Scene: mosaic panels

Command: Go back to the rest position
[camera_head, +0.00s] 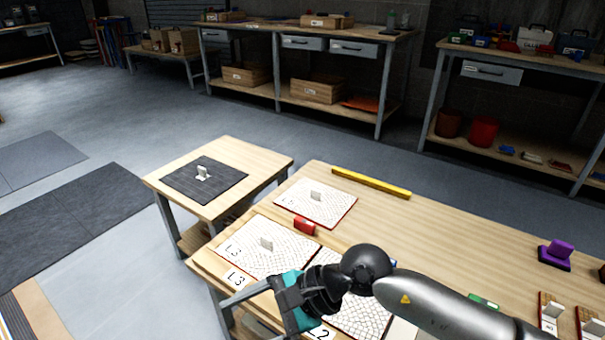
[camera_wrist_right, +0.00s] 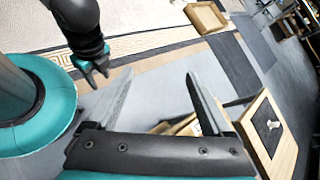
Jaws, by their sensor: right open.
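My right gripper (camera_head: 232,312) reaches in from the right in the head view, over the front left edge of the table. In the right wrist view its two fingers (camera_wrist_right: 158,85) stand wide apart with nothing between them. Below and behind it lie the L3 mosaic panel (camera_head: 285,262) and the L2 panel (camera_head: 368,318), partly hidden by my arm. A third panel (camera_head: 330,208) lies farther back. My left gripper (camera_wrist_right: 94,70) shows small at the upper left of the wrist view; its jaw opening is unclear. It is not in the head view.
A small side table (camera_head: 248,157) bears a dark mat (camera_head: 225,185) with a pale handled piece on it. On the main table (camera_head: 440,235) are a red block (camera_head: 304,226), a yellow bar (camera_head: 371,182) and a purple-handled tool (camera_head: 556,254). Open floor (camera_head: 110,265) lies to the left.

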